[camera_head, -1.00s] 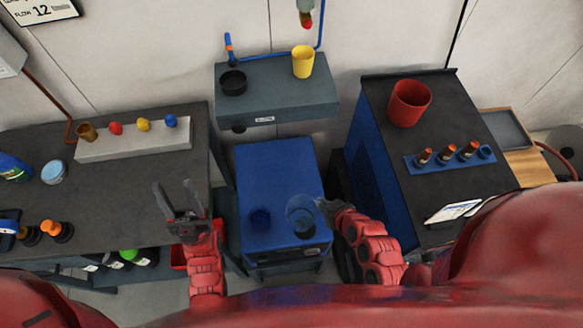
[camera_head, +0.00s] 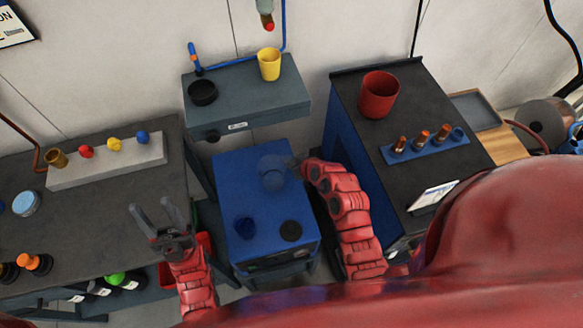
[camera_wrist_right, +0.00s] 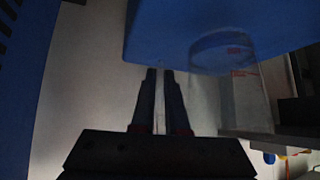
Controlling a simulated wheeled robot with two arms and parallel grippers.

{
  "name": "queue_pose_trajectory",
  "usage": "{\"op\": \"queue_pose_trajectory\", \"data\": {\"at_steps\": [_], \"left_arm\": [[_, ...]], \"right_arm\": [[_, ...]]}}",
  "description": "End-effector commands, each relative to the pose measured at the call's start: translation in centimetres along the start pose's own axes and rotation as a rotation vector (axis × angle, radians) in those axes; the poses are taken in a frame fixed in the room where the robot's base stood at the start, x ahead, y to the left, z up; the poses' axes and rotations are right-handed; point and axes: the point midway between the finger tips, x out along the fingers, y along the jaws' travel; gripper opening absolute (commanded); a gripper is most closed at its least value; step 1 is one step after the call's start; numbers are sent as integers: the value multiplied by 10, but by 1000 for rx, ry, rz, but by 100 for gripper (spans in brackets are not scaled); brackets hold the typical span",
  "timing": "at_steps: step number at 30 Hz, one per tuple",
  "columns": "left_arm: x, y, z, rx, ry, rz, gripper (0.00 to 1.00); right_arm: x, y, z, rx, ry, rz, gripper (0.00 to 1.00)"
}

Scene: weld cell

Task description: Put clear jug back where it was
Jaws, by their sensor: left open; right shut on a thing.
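The clear jug (camera_head: 272,172) is see-through and shows over the far half of the blue cart top (camera_head: 238,180). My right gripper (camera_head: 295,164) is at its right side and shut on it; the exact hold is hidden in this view. In the right wrist view the fingers (camera_wrist_right: 160,75) are close together, and the jug (camera_wrist_right: 228,55) shows faintly with red markings beside the blue cart. I cannot tell whether the jug touches the cart top. My left gripper (camera_head: 160,217) is open and empty, by the left bench's right edge.
A grey shelf (camera_head: 250,105) behind holds a yellow cup (camera_head: 269,64) and a black bowl (camera_head: 203,92). A red bin (camera_head: 380,95) stands on the right cabinet.

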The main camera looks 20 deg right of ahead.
Motion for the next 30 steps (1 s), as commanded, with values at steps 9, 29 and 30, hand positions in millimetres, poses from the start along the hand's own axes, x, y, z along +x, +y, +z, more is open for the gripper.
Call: {"op": "queue_pose_trajectory", "data": {"at_steps": [9,29,30], "left_arm": [[-11,1,2,0,0,0,50],[-14,1,2,0,0,0,50],[-13,1,2,0,0,0,50]], "right_arm": [[22,1,25,1,-3,-1,0],[23,1,27,1,-4,-1,42],[23,1,26,1,-4,-1,42]]}}
